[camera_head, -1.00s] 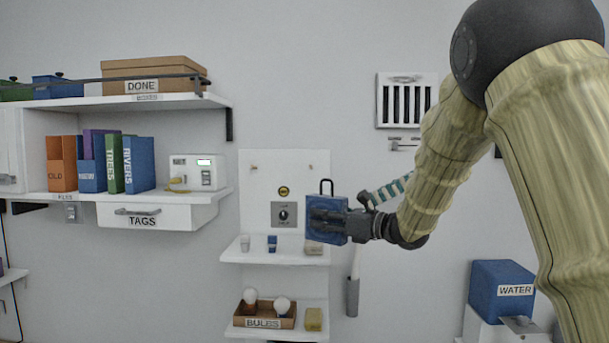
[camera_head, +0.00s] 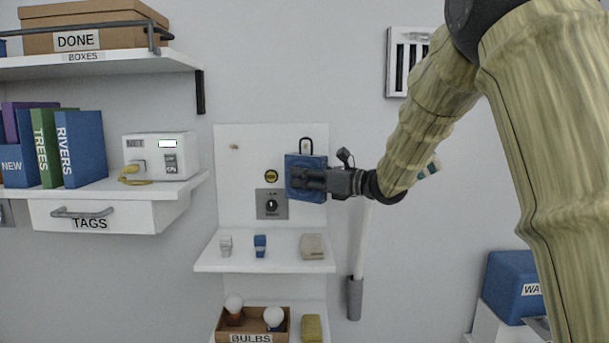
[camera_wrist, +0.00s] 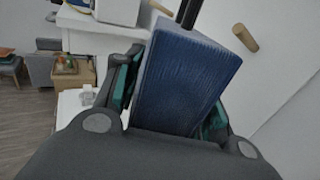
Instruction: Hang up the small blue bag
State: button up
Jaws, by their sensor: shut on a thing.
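The small blue bag (camera_head: 293,165) is upright, with a dark loop handle (camera_head: 306,145) on top, in front of the upper right of the white back panel (camera_head: 240,200). My gripper (camera_head: 312,181) is shut on the bag from the right. The bag also fills the middle of the wrist view (camera_wrist: 185,75), between both fingers. A wooden peg (camera_wrist: 243,38) sticks out of the panel close to the bag's top, right of the handle. I cannot tell whether the handle touches it. Another peg (camera_head: 233,147) on the panel's left is bare.
Below the bag, a white shelf (camera_head: 265,266) holds small items. A tray of bulbs (camera_head: 251,338) sits lower. A white appliance (camera_head: 160,155) stands on the left shelf. A pale stick in a grey holder (camera_head: 354,298) hangs right of the panel.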

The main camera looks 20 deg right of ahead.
jog(key=shift+w+d+f+p, duration=0.15)
jog(key=shift+w+p, duration=0.4)
jog(key=shift+w, duration=0.3)
jog(key=shift+w+d+p, duration=0.2)
jog(key=shift+w+p, duration=0.1)
jog(key=shift+p, duration=0.25)
jog(key=w+d+f+p, duration=0.1)
jog(key=w+p, duration=0.3)
jog(key=w, duration=0.2)
jog(key=shift+w+d+p, duration=0.3)
jog(key=shift+d+p, duration=0.05)
jog(key=shift+d, duration=0.05)
jog(key=shift+d+b, duration=0.15)
jog(key=shift+b, duration=1.2)
jog(key=o, duration=0.9)
jog(key=shift+w+f, duration=0.1)
jog(key=shift+w, duration=0.05)
jog(key=shift+c, duration=0.2)
jog(key=shift+o, duration=1.4)
jog(key=shift+w+f, duration=0.2)
